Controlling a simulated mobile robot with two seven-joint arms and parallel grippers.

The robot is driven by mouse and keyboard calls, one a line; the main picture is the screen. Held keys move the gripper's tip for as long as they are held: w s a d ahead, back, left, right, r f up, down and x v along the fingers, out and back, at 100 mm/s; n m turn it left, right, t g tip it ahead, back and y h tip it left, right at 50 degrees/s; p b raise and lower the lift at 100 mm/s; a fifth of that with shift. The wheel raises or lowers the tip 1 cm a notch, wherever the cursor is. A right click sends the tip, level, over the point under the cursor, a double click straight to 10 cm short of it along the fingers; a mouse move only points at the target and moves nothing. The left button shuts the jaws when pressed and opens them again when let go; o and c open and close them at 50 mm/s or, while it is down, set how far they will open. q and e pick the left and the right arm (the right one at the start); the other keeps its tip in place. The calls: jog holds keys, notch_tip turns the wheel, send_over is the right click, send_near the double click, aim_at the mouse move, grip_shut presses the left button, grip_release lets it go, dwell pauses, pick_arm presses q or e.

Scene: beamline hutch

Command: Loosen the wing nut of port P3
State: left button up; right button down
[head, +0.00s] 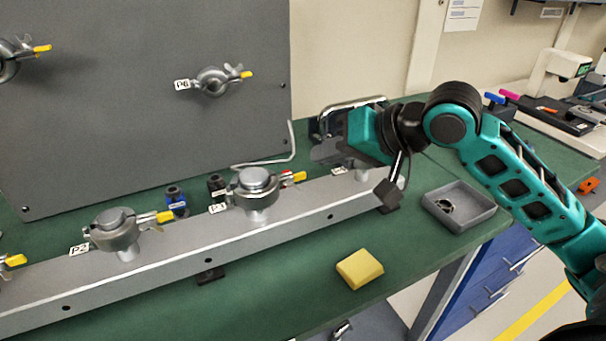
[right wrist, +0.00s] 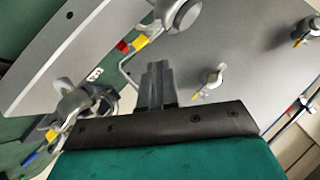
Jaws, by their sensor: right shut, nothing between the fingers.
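Several clamped ports with yellow-tipped wing nuts stand on a grey rail (head: 150,265); I cannot read a P3 label on any of them. The left port (head: 115,232) is labelled P2, and the middle port (head: 257,190) has a label that looks like P1. The rightmost port (head: 362,176) is mostly hidden behind my right gripper (head: 322,150), and its label is too small to read. In the right wrist view, my right gripper (right wrist: 157,88) is shut and empty. A clamp (right wrist: 75,108) with a yellow-tipped wing nut (right wrist: 52,134) is beside it, apart from the fingers. My left gripper is out of view.
A grey upright panel (head: 120,100) behind the rail bears port P6 (head: 214,80). A bent metal rod (head: 291,140) lies behind the rail. A yellow block (head: 360,268) and a grey tray (head: 470,217) with a small metal part are in front. The green bench between them is clear.

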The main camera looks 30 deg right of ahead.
aim_at(284, 181)
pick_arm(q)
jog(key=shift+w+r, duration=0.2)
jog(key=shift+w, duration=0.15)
pick_arm(e)
jog(key=w+a+f, duration=0.2)
jog(key=a+f, duration=0.1)
jog(key=f, duration=0.1)
jog(key=shift+a+f, duration=0.15)
jog(key=shift+f, duration=0.25)
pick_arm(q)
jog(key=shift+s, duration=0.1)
pick_arm(e)
jog(key=shift+w, duration=0.2)
